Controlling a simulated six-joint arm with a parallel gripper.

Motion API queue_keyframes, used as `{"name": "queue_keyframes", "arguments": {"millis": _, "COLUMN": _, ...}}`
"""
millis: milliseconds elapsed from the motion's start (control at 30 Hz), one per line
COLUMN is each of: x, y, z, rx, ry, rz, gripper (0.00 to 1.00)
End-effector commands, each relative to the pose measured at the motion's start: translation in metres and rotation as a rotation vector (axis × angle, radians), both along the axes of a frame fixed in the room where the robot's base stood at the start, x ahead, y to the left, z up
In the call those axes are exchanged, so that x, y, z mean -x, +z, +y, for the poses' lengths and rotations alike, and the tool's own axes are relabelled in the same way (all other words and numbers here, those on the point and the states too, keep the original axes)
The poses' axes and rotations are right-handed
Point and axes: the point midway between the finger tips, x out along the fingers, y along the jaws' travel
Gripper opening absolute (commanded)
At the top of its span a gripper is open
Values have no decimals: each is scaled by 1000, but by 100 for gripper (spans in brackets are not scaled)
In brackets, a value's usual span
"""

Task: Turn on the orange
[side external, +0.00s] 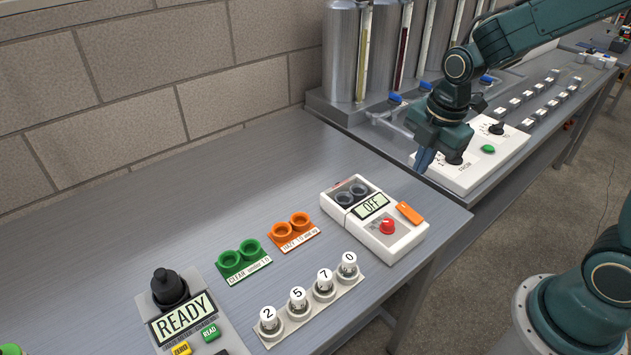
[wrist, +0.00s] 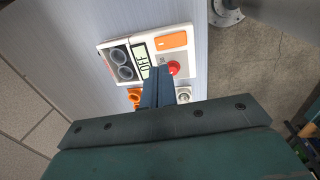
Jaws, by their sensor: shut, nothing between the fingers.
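A white device (side external: 345,223) sits near the table's right end in the side external view. It has an orange rocker or button (side external: 410,212), a red knob (side external: 387,227), two dark round sockets and a display reading "OFF" (side external: 370,206). In the wrist view the orange button (wrist: 172,41) is at the device's upper right, beside the display (wrist: 141,60) and above the red knob (wrist: 174,67). My gripper (side external: 424,160) is shut and empty, pointing down above and behind the device, apart from it. In the wrist view its fingers (wrist: 158,84) cover part of the device's lower edge.
An orange two-cup holder (side external: 291,231), a green two-cup holder (side external: 239,258) and a rack of numbered vials (side external: 311,298) stand left of the device. A "READY" unit (side external: 182,318) is at front left. Another white panel (side external: 487,160) with a green button is on the bench behind.

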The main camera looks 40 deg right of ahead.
Motion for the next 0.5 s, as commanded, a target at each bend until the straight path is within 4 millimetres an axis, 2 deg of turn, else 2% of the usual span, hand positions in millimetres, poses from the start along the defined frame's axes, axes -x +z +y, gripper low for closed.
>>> {"name": "queue_keyframes", "arguments": {"millis": 500, "x": -9, "y": -64, "z": 0, "rx": 0, "ry": 0, "rz": 4, "gripper": 0}}
